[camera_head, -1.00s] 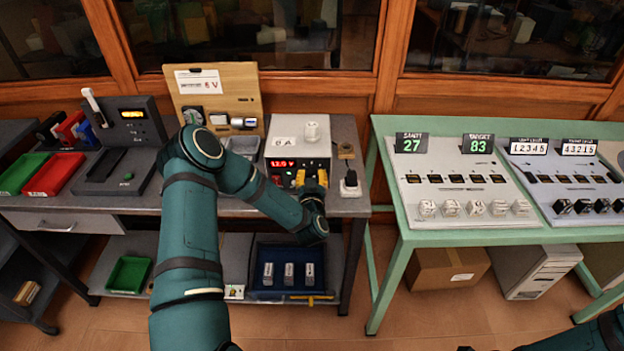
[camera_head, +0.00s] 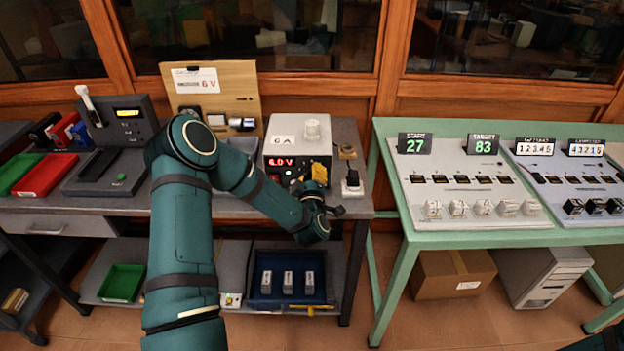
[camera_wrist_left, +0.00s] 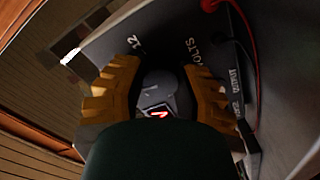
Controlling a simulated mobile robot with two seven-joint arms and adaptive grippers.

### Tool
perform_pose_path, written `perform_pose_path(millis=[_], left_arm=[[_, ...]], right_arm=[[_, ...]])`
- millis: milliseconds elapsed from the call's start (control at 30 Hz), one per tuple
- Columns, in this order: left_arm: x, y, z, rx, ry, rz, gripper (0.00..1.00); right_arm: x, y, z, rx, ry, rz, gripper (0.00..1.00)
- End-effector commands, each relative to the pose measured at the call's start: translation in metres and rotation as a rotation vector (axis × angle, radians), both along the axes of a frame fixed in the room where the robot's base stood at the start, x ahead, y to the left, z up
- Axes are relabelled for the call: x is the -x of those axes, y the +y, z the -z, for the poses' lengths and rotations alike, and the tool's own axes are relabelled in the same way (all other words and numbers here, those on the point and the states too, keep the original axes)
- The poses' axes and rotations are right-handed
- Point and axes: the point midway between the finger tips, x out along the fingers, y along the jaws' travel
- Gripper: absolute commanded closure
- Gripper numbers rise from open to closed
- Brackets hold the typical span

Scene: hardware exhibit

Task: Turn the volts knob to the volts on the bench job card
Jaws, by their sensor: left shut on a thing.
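The bench job card (camera_head: 195,81) is pinned on the wooden board and reads 6 V. The power supply (camera_head: 283,131) is a pale box with a dark front, and its red display (camera_head: 281,162) appears to read 6.0 V. My left gripper (camera_head: 311,178) is at the right part of that front; its yellow fingers hide the knob in the head view. In the left wrist view my gripper (camera_wrist_left: 163,82) has its fingers on both sides of the grey volts knob (camera_wrist_left: 157,96), shut on it, beside the labels VOLTS and 12. My right gripper is out of view.
Red and black leads run close by in the wrist view. A dark instrument (camera_head: 120,140) and coloured trays are at the left. A green table (camera_head: 400,215) with counters stands at the right.

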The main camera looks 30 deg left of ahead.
Motion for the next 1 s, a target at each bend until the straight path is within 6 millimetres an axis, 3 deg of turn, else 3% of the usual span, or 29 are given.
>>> perform_pose_path(millis=[300, 833, 867, 900, 933, 1000], left_arm=[[-0.0008, 0.0018, -0.0029, 0.091, -0.066, -0.003, 1.00], [-0.0007, 0.0023, -0.0033, 0.107, -0.076, -0.004, 1.00], [-0.0007, 0.0023, -0.0033, 0.107, -0.076, -0.004, 0.60], [-0.0006, 0.0022, -0.0032, 0.107, -0.076, -0.004, 0.46], [-0.0005, 0.0022, -0.0030, 0.107, -0.075, -0.004, 0.35], [-0.0005, 0.0017, -0.0023, 0.108, -0.073, -0.003, 0.35]], right_arm=[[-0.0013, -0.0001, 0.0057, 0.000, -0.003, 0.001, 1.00], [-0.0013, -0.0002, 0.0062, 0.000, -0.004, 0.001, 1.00], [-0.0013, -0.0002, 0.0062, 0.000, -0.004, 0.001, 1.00], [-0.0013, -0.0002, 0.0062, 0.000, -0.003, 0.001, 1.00], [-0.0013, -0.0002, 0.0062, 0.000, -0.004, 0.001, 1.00], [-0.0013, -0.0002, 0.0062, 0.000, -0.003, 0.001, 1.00]])
